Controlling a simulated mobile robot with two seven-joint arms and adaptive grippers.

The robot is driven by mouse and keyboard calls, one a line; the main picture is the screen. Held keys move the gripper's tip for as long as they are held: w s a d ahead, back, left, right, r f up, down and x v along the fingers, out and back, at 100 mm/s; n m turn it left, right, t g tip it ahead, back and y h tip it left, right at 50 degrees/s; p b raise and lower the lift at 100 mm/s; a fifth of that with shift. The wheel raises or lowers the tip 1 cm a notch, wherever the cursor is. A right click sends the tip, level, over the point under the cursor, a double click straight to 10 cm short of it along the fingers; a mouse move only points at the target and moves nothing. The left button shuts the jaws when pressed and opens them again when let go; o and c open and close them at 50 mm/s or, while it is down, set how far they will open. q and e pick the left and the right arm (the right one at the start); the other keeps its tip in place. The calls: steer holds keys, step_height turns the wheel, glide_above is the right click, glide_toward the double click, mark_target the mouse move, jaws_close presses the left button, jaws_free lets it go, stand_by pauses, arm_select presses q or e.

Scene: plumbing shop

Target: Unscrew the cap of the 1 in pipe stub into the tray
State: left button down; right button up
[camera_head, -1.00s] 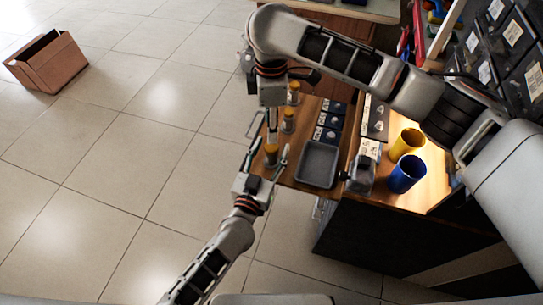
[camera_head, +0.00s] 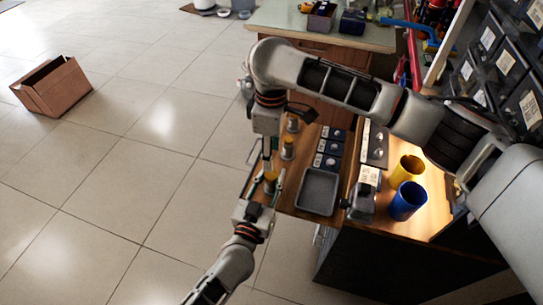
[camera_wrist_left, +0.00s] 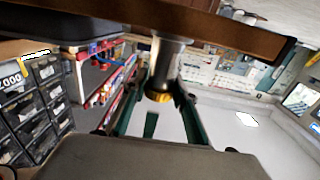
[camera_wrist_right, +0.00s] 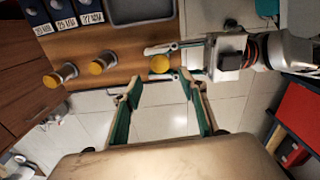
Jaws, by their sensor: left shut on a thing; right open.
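Three upright pipe stubs with yellow caps stand in a row on the wooden bench. The nearest stub (camera_wrist_left: 170,56) has its cap (camera_wrist_left: 158,97) on; that cap also shows in the right wrist view (camera_wrist_right: 160,64). My left gripper (camera_head: 269,180) is shut on this stub, its fingers on either side of the pipe by the cap. My right gripper (camera_wrist_right: 160,86) is open and empty, pointing toward the same cap but apart from it. In the head view my right wrist partly hides the stubs. The grey tray (camera_head: 318,190) beside them looks empty. Size markings on the stubs cannot be read.
The other two capped stubs (camera_head: 287,148) (camera_head: 292,125) stand farther back. Labelled dark cards (camera_head: 329,147) lie beside them. A grey device (camera_head: 362,190), a yellow cup (camera_head: 406,171) and a blue cup (camera_head: 407,201) are right of the tray. A cardboard box (camera_head: 52,88) sits on open floor.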

mark_target(272, 174)
steer(key=shift+f+m, duration=0.3)
steer(key=shift+m, duration=0.1)
steer(key=shift+f, duration=3.7)
steer(key=c, duration=1.1)
steer(key=o, duration=1.2)
